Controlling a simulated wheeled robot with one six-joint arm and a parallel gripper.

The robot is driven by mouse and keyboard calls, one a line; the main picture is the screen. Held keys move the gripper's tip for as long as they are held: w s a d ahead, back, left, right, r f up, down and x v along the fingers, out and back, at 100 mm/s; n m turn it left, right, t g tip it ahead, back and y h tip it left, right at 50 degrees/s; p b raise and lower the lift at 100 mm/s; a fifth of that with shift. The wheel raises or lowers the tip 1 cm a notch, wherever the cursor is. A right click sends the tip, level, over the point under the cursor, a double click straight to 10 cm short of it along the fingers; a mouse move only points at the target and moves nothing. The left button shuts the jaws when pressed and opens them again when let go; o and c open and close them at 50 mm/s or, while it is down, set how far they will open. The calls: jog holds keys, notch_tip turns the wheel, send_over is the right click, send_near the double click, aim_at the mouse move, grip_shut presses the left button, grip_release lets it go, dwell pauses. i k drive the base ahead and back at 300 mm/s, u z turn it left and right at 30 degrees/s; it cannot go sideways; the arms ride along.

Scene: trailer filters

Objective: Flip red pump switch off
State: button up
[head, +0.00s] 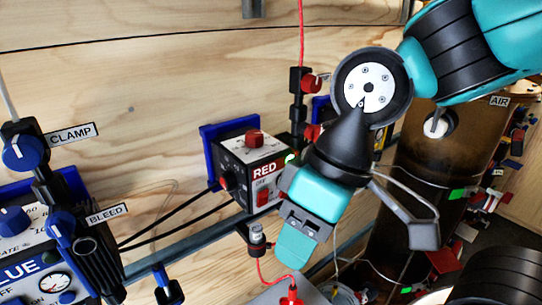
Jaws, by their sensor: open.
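The red pump box (252,160), a white and black box labelled RED on a blue mount, is fixed to the wooden wall near the middle of the head view. Its red rocker switch (263,194) shows on the front face, below the RED label and beside an OFF marking. I cannot tell the switch's position. My gripper (296,248) is open, pointing down, in front of and to the lower right of the switch. It appears empty; I cannot tell the gap to the box.
A blue pump box (22,268) with CLAMP and BLEED valves (62,222) stands at left.

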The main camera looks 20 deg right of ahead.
aim_at(263, 195)
jog(key=z, duration=2.2)
jog(key=k, duration=1.1)
jog(key=u, duration=1.45)
